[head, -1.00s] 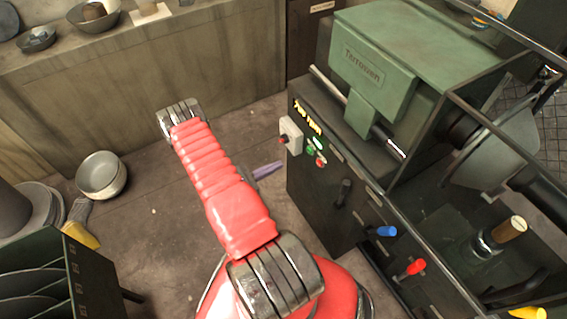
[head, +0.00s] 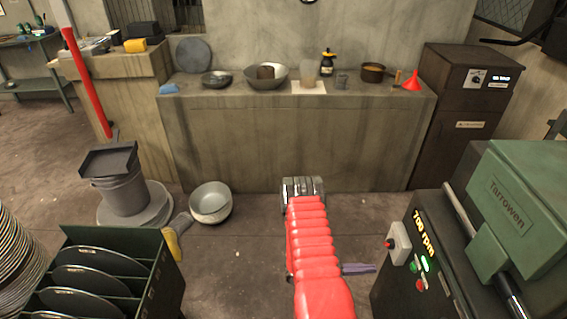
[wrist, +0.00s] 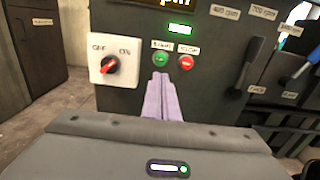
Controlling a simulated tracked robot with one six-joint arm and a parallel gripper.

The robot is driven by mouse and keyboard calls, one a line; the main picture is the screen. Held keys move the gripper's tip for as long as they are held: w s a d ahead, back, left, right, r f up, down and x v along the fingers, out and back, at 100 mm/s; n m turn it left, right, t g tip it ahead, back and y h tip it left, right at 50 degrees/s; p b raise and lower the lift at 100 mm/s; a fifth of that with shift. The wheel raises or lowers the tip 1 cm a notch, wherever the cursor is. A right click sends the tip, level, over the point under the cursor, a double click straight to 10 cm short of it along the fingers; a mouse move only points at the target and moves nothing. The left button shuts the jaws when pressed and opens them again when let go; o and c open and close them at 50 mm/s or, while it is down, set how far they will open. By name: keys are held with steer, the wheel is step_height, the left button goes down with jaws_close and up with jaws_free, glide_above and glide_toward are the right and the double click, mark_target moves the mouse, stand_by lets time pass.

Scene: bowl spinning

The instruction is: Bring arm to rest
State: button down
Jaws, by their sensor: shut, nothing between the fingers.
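My red arm (head: 312,245) reaches forward from the bottom of the head view, with its metal joint at the far end. My gripper (head: 358,268) shows as a thin purple shape pointing right toward the dark machine (head: 395,285). In the wrist view my gripper (wrist: 161,78) has its purple fingers together and empty. They point at the machine's panel (wrist: 135,45), just below the green button (wrist: 161,59) and red button (wrist: 186,62). I cannot tell the gap to the panel. A switch with a red knob (wrist: 110,65) is at left. The machine's display reads 700 rpm.
A rack of dark discs (head: 150,295) stands at lower left, beside stacked plates (head: 15,250). A metal bowl (head: 211,203) and a bucket (head: 122,195) are on the floor. A concrete counter (head: 290,140) with bowls is behind. Floor between bowl and arm is clear.

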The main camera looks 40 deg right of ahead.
steer(key=s+a+m+g+y, duration=0.2)
steer(key=s+a+m+y, duration=0.2)
steer(key=s+a+y, duration=0.3)
steer(key=w+a+r+m+t+y, duration=0.4)
steer(key=w+a+r, duration=0.4)
steer(key=a+r, duration=0.5)
steer(key=w+a+r+m+t+y, duration=0.2)
steer(key=w+a+r+m+t, duration=0.4)
steer(key=a+r, duration=0.6)
steer(key=a+r+n+t, duration=0.1)
steer(key=a+r+t, duration=0.1)
steer(key=a+r, duration=0.2)
steer(key=a+r+n+t+y, duration=0.1)
steer(key=a+r+t, duration=0.2)
steer(key=r, duration=0.7)
steer(key=a+r+n+t, duration=0.1)
steer(key=a+r+t, duration=0.2)
steer(key=r, duration=0.4)
steer(key=shift+s+a+r, duration=0.15)
steer(key=shift+a+r, duration=0.15)
steer(key=shift+a, duration=0.6)
